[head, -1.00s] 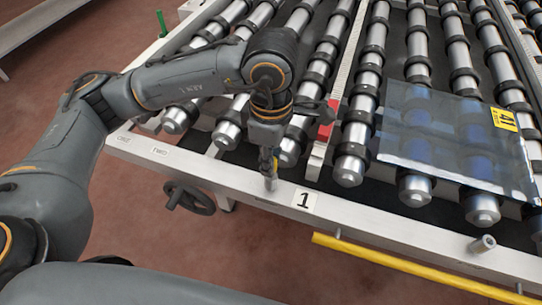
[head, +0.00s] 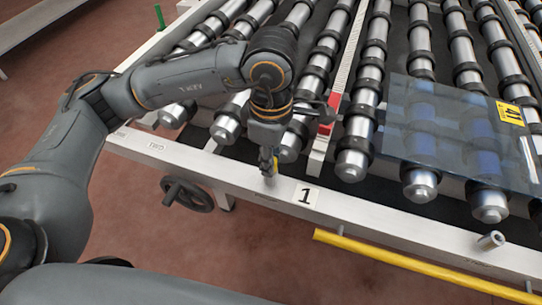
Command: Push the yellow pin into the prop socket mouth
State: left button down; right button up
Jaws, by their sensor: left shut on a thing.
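My left gripper (head: 267,165) is over the front rail (head: 225,168) of the roller table, just left of the "1" label (head: 306,195). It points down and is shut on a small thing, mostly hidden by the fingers. A bit of yellow beside the fingertips (head: 278,162) is likely the yellow pin. A short pale metal piece shows just under the fingertips, at the rail; I cannot tell whether it is a socket mouth or whether the pin is in it. My right gripper is not in view.
A yellow bar (head: 400,265) runs along the rail's front. A short metal cylinder (head: 490,240) stands on the rail at right. A glass sheet (head: 455,135) lies on the rollers. A handwheel (head: 187,195) hangs below the rail. A red block (head: 327,126) is right of my gripper.

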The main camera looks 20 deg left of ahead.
pick_arm(q)
jog(key=c, duration=1.1)
grip_release()
jog(key=shift+o, duration=0.2)
jog(key=shift+r, duration=0.15)
notch_tip(320, 180, up, 12)
jog(key=shift+f, duration=0.2)
